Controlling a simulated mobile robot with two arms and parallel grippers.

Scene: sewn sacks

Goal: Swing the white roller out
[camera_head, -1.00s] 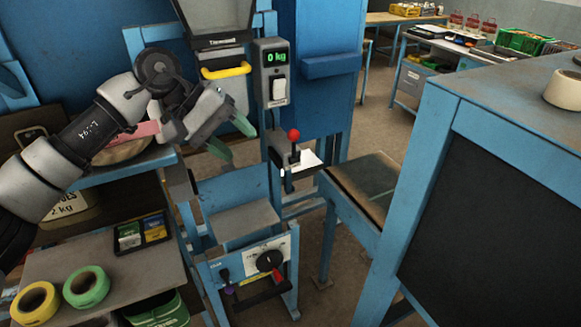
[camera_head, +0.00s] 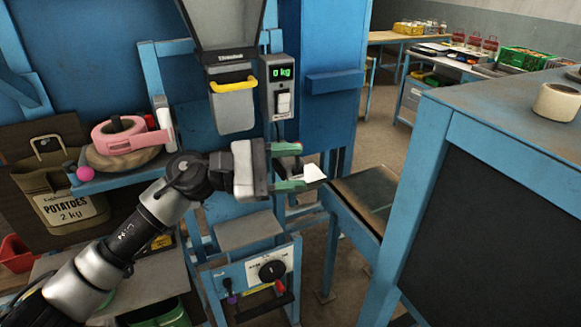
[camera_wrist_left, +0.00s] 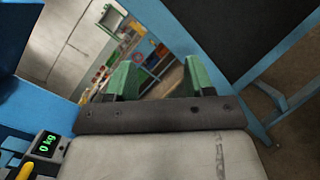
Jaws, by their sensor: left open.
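A white upright bar (camera_head: 164,122), which may be the white roller, stands at the shelf edge beside the pink tape holder (camera_head: 120,136). A white roll (camera_head: 556,101) lies on the blue bench at the right; I cannot tell which is meant. My left gripper (camera_head: 301,167) is open, its green fingers pointing right in front of the blue machine below the scale display (camera_head: 279,84). It is well right of the upright bar. A white scrap (camera_head: 313,173) shows at its fingertips. In the left wrist view the open fingers (camera_wrist_left: 161,78) have nothing between them. My right gripper is not in view.
A potato sack (camera_head: 62,180) hangs at the left. A bin with a yellow handle (camera_head: 233,86) is above my left gripper. A control panel with a black dial (camera_head: 272,270) is below. The blue bench (camera_head: 470,125) fills the right side.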

